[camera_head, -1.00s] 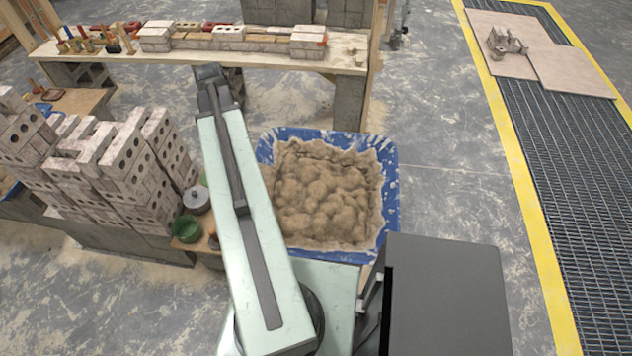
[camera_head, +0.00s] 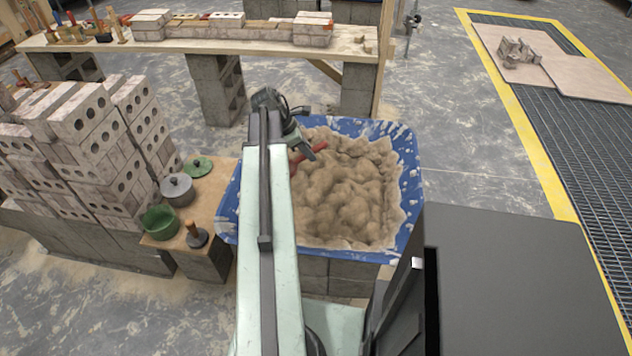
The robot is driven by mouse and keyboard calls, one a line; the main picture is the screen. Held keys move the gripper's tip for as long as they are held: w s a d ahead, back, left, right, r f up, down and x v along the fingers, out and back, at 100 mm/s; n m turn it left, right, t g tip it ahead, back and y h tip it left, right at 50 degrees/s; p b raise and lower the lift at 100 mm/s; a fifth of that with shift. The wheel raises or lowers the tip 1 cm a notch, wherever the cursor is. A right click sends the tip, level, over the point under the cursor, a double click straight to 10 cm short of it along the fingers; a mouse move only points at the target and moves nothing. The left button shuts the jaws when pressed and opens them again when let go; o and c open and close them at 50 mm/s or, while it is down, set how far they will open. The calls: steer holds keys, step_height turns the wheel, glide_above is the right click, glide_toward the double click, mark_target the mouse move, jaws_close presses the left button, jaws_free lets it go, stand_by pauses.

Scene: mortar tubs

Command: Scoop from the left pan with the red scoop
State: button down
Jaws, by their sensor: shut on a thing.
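A blue tub (camera_head: 408,180) full of lumpy tan mortar (camera_head: 345,200) stands in the middle, on grey blocks. It is the only such tub or pan in view. My gripper (camera_head: 308,153) is over the tub's back left part, shut on the red scoop (camera_head: 312,156). Only a short red piece of the scoop shows beside the gripper. The rest is hidden, and I cannot tell whether it touches the mortar. My arm covers part of the tub's left side.
A wooden board left of the tub holds a green pot (camera_head: 160,222), a grey lidded pot (camera_head: 177,189), a green lid (camera_head: 198,166) and a wooden-handled tool (camera_head: 196,234). Brick stacks (camera_head: 90,150) stand farther left. A plank bench (camera_head: 200,48) with bricks runs behind.

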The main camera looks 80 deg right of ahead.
mark_target(294, 167)
step_height(294, 167, down, 22)
steer(key=n+b, duration=0.2)
steer(key=b, duration=1.8)
steer(key=w+a+t, duration=0.1)
steer(key=w+a, duration=0.3)
steer(key=w, duration=0.1)
step_height(294, 167, up, 13)
steer(key=t+y+p, duration=0.1)
steer(key=t+p, duration=0.1)
steer(key=p, duration=0.5)
steer(key=t+y+p, duration=0.1)
steer(key=t+p, duration=0.1)
steer(key=p, duration=0.6)
steer(key=shift+d+f+t+y+p, duration=0.1)
steer(key=shift+f+t+y+p, duration=0.05)
steer(key=shift+t+y+p, duration=0.2)
steer(key=shift+s, duration=0.1)
